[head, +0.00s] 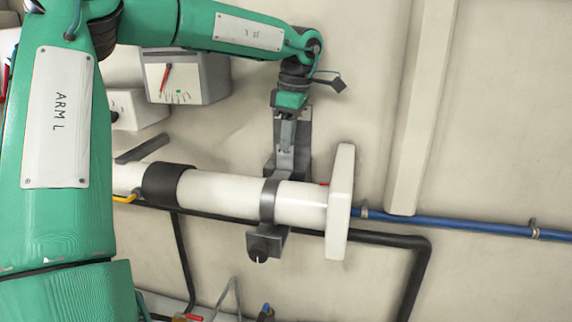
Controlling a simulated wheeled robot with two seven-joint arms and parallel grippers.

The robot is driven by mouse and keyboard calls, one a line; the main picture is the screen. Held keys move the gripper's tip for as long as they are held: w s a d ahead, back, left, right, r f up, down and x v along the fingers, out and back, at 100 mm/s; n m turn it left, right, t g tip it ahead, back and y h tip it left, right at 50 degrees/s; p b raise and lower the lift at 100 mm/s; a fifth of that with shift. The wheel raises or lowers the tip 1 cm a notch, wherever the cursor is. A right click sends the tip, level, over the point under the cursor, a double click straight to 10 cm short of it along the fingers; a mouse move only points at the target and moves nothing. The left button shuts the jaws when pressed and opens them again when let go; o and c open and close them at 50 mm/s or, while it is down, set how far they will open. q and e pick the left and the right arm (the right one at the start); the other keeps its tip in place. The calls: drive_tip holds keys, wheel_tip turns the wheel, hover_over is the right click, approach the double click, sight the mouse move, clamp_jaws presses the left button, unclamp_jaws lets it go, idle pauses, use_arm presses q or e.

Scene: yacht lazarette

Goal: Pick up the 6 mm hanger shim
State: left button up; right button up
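My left arm comes in from the left and reaches across the top. Its gripper (287,148) points down at the grey wall hanger, just above a white pipe (225,194). The fingers overlap the grey metal behind them, so I cannot tell whether they are open or shut, or touching anything. A grey hanger strap (269,201) wraps around the pipe, with a dark clamp block (264,243) below it. I cannot make out the 6 mm hanger shim as a separate piece; it may be hidden by the gripper or the hanger. My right gripper is out of view.
A white flange plate (340,203) ends the pipe on the right. A blue hose (450,223) and a black hose (382,238) run along the wall. A grey gauge box (212,78) sits behind my arm. The wall between the gripper and the vertical rib (421,110) is clear.

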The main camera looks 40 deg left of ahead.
sight(284, 154)
use_arm(q)
drive_tip(key=f+p, duration=0.2)
drive_tip(key=f, duration=0.2)
drive_tip(key=shift+s+a+f+p, duration=0.25)
drive_tip(key=shift+s+p, duration=0.15)
drive_tip(key=shift+s+d+r, duration=0.1)
clamp_jaws()
idle(1.0)
